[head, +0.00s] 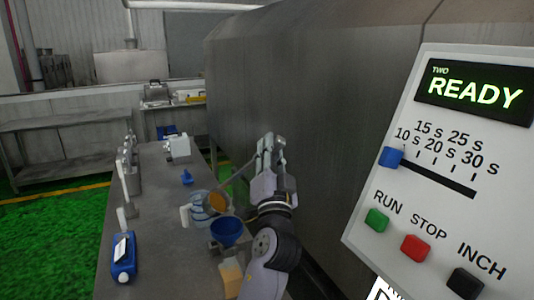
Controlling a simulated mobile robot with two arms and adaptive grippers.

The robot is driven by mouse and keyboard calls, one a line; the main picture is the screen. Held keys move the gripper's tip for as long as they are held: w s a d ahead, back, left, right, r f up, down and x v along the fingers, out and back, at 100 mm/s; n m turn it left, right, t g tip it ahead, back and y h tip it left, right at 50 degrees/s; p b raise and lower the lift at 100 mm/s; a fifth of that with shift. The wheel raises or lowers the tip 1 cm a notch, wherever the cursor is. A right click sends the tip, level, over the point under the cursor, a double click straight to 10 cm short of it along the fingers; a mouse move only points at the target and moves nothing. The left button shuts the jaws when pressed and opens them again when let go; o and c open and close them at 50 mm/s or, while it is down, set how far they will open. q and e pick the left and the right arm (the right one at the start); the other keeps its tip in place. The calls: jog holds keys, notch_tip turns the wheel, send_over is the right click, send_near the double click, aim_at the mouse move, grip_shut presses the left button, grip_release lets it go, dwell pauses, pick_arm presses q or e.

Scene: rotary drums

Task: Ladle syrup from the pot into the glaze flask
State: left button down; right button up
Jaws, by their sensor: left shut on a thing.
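My left gripper (268,150) is above the right side of the steel bench, shut on the thin handle of a ladle (238,174). The handle slopes down to the left toward a round patch of orange syrup (217,202). I cannot tell whether that syrup is in the ladle's bowl or in the vessel below. A clear bluish vessel with a pale handle (197,210), perhaps the pot, stands there. A blue funnel (227,230) is just in front of it. Below the funnel is a pale yellow item (231,278), partly hidden by my arm; I cannot tell if it is the flask. My right gripper is out of view.
A small blue object (187,177) and a grey-white device (177,147) are farther back. A control panel reading READY (445,170) fills the right side, beside a large metal drum housing (310,90).

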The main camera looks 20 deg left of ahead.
pick_arm(q)
jog(key=d+f+m+t+h+b, duration=0.4)
jog(key=d+f+m+h+b, duration=0.2)
jog(key=f+m+b, duration=0.3)
jog(key=shift+s+d+f+m+h+b, duration=0.25)
jog(key=shift+d+m+h+b, duration=0.3)
jog(key=shift+b, duration=0.75)
jog(key=shift+a, duration=0.1)
dwell(1.3)
